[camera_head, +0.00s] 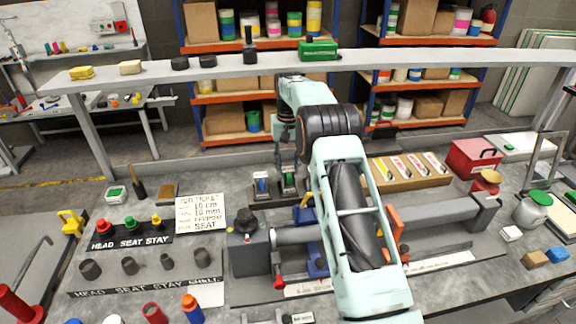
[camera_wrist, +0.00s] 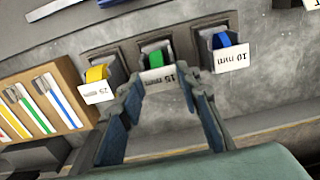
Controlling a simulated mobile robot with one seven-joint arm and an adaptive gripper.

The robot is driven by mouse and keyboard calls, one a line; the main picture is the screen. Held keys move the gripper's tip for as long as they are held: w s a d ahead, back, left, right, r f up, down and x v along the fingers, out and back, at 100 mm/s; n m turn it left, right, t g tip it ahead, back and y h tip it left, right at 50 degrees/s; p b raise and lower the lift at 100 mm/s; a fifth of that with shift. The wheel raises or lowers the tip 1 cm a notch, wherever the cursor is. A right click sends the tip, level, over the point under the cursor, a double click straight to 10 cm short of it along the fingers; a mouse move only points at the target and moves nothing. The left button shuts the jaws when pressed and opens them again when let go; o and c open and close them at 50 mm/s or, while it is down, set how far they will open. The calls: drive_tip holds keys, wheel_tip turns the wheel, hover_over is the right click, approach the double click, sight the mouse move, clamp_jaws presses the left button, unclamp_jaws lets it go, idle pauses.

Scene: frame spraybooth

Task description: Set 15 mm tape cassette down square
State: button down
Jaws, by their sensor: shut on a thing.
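The 15 mm tape cassette, green with a white label (camera_wrist: 155,54), is at the middle dark bay of the holder (camera_wrist: 120,45) in the wrist view. My gripper (camera_wrist: 158,92) is shut on it, one finger on either side. Whether its base touches the holder floor cannot be told. In the head view the cassette (camera_head: 289,181) is upright below my gripper (camera_head: 287,160). The blue 10 mm cassette (camera_wrist: 223,42) is in the bay to the right in the wrist view. The yellow 25 mm cassette (camera_wrist: 97,75) is in the left bay; my arm hides it in the head view.
A wooden rack of coloured strips (camera_head: 408,172) stands right of the holder, also in the wrist view (camera_wrist: 40,108). A ticket card (camera_head: 202,213) lies to the left. A long grey fixture (camera_head: 430,222) crosses the bench in front. A raised shelf (camera_head: 390,60) runs behind.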

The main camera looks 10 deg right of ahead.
drive_tip(key=shift+f, duration=0.6)
idle(0.9)
drive_tip(key=c, duration=0.9)
unclamp_jaws()
drive_tip(key=shift+o, duration=0.2)
drive_tip(key=shift+r, duration=0.1)
drive_tip(key=shift+r+p, duration=0.75)
drive_tip(key=shift+r, duration=2.15)
